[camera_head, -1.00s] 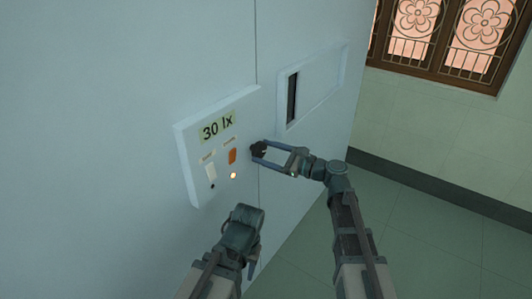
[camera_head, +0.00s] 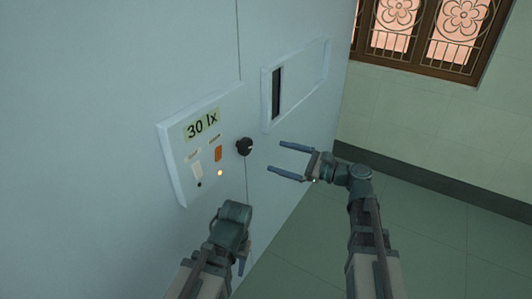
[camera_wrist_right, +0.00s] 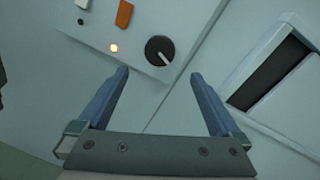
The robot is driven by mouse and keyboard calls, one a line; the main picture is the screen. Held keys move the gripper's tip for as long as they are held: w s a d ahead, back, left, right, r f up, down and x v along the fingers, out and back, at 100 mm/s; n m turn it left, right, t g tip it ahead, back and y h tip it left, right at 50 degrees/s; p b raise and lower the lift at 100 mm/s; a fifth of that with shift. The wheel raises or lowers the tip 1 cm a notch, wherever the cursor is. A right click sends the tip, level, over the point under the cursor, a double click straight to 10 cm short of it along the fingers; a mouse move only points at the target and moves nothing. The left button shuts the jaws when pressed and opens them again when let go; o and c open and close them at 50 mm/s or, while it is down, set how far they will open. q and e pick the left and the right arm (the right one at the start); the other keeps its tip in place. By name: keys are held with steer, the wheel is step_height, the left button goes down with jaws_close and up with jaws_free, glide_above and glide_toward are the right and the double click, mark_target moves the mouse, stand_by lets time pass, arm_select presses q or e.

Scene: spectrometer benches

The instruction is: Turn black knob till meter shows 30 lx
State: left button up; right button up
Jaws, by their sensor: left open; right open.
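The black knob (camera_head: 244,147) sits at the right edge of the white control panel (camera_head: 176,170). It also shows in the right wrist view (camera_wrist_right: 159,50), with a pale pointer line toward its lower right. The meter (camera_head: 202,125) on the panel reads 30 lx. My right gripper (camera_head: 283,161) is open and empty, to the right of the knob and apart from it. In the right wrist view its two fingers (camera_wrist_right: 160,82) point toward the knob, with a gap before it. My left gripper (camera_head: 243,264) is below the panel; its fingers are mostly hidden behind its wrist.
The panel also carries an orange switch (camera_head: 218,153), a white switch (camera_head: 197,171) and a lit lamp (camera_head: 220,173). A recessed slot frame (camera_head: 296,85) is on the cabinet wall to the upper right. Open floor (camera_head: 420,215) lies to the right.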

steer(key=shift+v, duration=1.75)
